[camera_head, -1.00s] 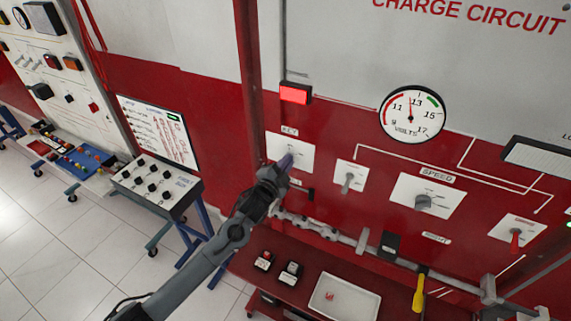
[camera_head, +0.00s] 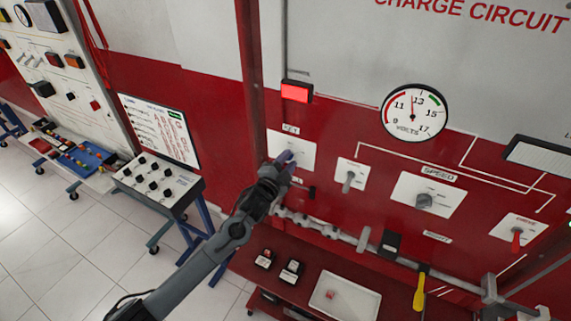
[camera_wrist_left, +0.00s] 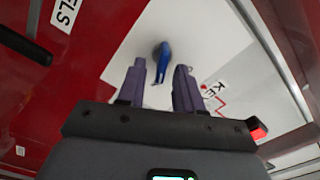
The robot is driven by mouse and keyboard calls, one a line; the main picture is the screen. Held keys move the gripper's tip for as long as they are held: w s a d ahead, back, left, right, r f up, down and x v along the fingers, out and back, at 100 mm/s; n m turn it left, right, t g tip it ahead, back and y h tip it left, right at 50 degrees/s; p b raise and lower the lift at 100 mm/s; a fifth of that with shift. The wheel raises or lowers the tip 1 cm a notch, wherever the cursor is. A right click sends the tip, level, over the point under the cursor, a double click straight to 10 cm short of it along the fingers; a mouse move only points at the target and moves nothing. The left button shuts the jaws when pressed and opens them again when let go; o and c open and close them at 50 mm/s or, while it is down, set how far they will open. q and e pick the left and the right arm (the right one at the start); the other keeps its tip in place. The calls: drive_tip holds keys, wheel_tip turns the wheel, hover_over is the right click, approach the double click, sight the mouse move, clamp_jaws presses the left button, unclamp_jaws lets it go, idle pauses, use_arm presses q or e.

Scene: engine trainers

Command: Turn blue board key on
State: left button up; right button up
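The blue key (camera_wrist_left: 162,60) stands out from a white plate in the left wrist view. The white key plate (camera_head: 305,150) is on the red lower part of the charge circuit board in the head view. My left gripper (camera_head: 287,160) is in front of this plate and hides the key there. In the left wrist view, my left gripper (camera_wrist_left: 160,76) is open, its two purple fingers apart. The key shows in line with the gap between the fingertips, nearer the left finger. I cannot tell whether either finger touches it. My right gripper is not in view.
A lit red lamp (camera_head: 296,91) sits above the plate. A switch plate (camera_head: 349,175) and the speed knob plate (camera_head: 440,192) are to the right. A rail (camera_head: 330,231) runs below. A red bench (camera_head: 300,256) with a white tray (camera_head: 368,303) stands underneath.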

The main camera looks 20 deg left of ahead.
use_arm(q)
drive_tip(key=shift+s, duration=0.1)
drive_tip(key=s+a+b, duration=0.1)
drive_tip(key=s, duration=0.9)
drive_tip(key=shift+s+a, duration=0.2)
drive_tip(key=shift+s, duration=0.05)
